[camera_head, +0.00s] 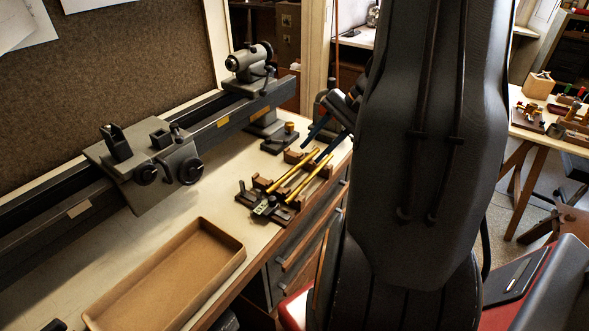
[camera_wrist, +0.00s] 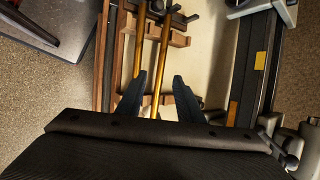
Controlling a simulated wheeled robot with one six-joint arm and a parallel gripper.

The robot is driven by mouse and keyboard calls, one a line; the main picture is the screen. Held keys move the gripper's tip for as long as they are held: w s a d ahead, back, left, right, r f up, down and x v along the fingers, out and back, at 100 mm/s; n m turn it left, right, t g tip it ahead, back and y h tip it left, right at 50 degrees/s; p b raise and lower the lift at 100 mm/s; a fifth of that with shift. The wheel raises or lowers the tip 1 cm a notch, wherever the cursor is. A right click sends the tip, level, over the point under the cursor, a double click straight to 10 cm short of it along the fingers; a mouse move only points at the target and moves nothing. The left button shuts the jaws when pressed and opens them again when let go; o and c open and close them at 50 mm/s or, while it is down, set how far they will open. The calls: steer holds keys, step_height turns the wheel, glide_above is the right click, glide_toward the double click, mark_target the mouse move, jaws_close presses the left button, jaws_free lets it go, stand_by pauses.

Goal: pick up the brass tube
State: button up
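Two slim brass tubes lie side by side across a wooden rack on the bench. In the head view they are a left tube (camera_head: 292,171) and a right tube (camera_head: 309,180). My gripper (camera_head: 312,151) is open above the rack's far end, with its dark fingers pointing down towards the tubes. In the wrist view, the open gripper (camera_wrist: 159,76) has one tube (camera_wrist: 162,55) running between its fingers in the picture. The other tube (camera_wrist: 139,40) runs to the left, ending near the left fingertip. I cannot tell whether the fingers are down level with the tubes.
An open tan tray (camera_head: 239,258) sits at the front of the bench. A dark lathe (camera_head: 165,165) runs along the back. A small block with a knob (camera_head: 279,140) stands beside the rack. Another table (camera_head: 520,125) with tools is at the right.

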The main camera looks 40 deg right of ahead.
mark_target(294, 170)
steer(key=shift+w+d+f, duration=0.1)
steer(key=shift+f, duration=0.05)
steer(key=shift+a+p+x, duration=0.25)
steer(key=shift+p+x, duration=1)
steer(key=shift+x, duration=2.45)
jaws_close()
